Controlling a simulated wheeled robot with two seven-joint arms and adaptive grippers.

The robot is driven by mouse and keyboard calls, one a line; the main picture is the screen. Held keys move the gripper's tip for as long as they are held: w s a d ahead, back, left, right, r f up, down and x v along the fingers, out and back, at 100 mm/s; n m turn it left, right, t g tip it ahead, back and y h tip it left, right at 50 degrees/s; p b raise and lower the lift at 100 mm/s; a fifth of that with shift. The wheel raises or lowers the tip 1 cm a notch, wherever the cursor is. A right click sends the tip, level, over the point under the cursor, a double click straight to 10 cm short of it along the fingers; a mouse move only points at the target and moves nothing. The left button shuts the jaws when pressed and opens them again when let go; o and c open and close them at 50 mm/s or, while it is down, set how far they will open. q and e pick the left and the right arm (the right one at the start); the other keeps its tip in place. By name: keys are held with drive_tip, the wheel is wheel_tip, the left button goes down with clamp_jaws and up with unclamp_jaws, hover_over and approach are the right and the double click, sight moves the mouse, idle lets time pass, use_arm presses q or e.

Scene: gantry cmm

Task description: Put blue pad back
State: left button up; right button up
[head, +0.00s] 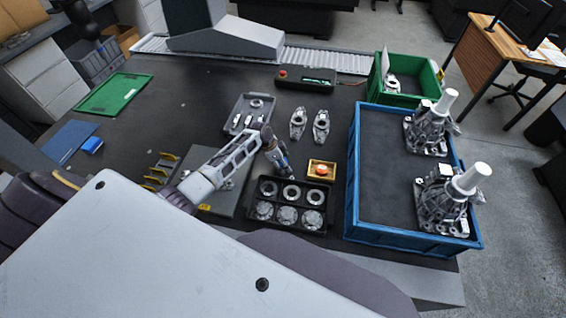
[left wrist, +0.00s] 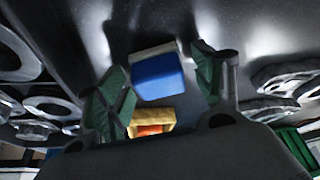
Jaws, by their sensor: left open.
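In the left wrist view a blue pad (left wrist: 157,78) with a pale edge lies between the two green-faced fingers of my left gripper (left wrist: 163,88). The fingers are open, with a visible gap on each side of the pad. In the head view my left gripper (head: 277,158) is over the table just behind the black tray of round parts; the pad there cannot be made out clearly from the gripper. A blue mat (head: 66,140) lies at the far left of the table with a small blue block (head: 92,146) at its right edge. My right gripper is not in view.
The black parts tray (head: 291,180) and a yellow box with a red button (head: 321,169) are close to my left gripper. A grey tray (head: 248,113) and two metal parts stand behind. A blue crate (head: 352,190) bounds the right.

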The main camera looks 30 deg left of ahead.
use_arm(q)
drive_tip(key=shift+r, duration=0.2)
drive_tip(key=v, duration=1.2)
